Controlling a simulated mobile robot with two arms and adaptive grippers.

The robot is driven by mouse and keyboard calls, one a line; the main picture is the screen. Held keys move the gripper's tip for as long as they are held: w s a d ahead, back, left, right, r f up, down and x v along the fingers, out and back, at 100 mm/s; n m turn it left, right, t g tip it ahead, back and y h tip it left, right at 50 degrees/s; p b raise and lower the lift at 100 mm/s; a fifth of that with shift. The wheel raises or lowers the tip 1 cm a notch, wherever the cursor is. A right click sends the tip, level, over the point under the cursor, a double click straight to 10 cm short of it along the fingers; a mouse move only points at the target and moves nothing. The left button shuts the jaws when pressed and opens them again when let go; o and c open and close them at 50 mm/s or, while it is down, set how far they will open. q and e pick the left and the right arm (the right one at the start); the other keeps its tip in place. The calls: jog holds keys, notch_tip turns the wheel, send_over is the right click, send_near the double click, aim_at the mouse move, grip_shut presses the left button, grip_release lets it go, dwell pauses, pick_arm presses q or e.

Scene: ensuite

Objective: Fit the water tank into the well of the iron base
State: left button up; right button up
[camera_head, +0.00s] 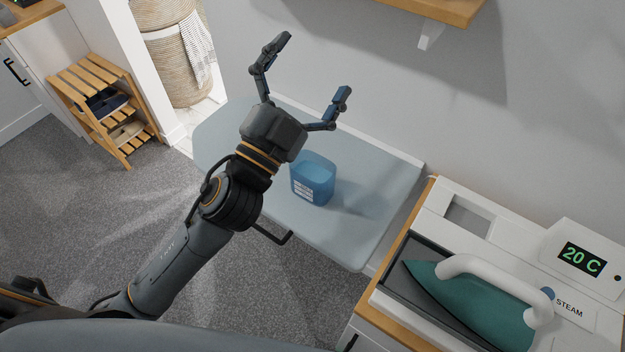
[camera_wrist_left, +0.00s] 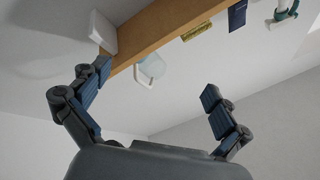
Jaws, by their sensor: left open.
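The blue translucent water tank (camera_head: 313,179) stands upright on the pale ironing board, with a white label on its front side. The white iron base (camera_head: 521,231) is on the wooden-edged cabinet at the right. Its rectangular well (camera_head: 468,216) shows as an empty opening at the base's back left. My left gripper (camera_head: 315,71) is open and empty, above and behind the tank in the picture, with its fingers pointing up. The left wrist view shows its spread fingers (camera_wrist_left: 155,98) with nothing between them. The tank and base are not in that view. My right gripper is not in view.
A teal iron (camera_head: 474,297) with a white handle rests on the base's front, beside a display reading 20 C. The ironing board (camera_head: 232,133) is otherwise clear. A wooden shelf (camera_head: 437,8) juts from the wall above; it also shows in the wrist view (camera_wrist_left: 165,32).

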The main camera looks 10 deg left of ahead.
pick_arm(q)
jog(key=s+d+r+m+g+h, duration=0.5)
jog(key=d+m+g+h, duration=0.35)
jog(key=m+h, duration=0.45)
jog(key=s+d+m+g+h, duration=0.1)
jog(key=s+d+m+g, duration=0.3)
jog(key=m+g, duration=0.3)
jog(key=m+g+y+p, duration=0.2)
jog(key=m+y, duration=0.7)
jog(key=y, duration=1.1)
send_near(313, 171)
jog(key=s+d, duration=0.1)
jog(key=s, duration=0.1)
jog(key=shift+g+h, duration=0.25)
jog(key=shift+h, duration=0.05)
jog(key=p+x, duration=0.3)
jog(key=x, duration=0.1)
jog(key=shift+w+d+f, duration=0.15)
jog(key=shift+w+d, duration=0.05)
jog(key=shift+w, duration=0.05)
jog(key=shift+w+d+f, duration=0.1)
jog(key=shift+w+f, duration=0.05)
jog(key=shift+f, duration=0.25)
jog(key=c, duration=1.1)
jog(key=shift+c, duration=0.8)
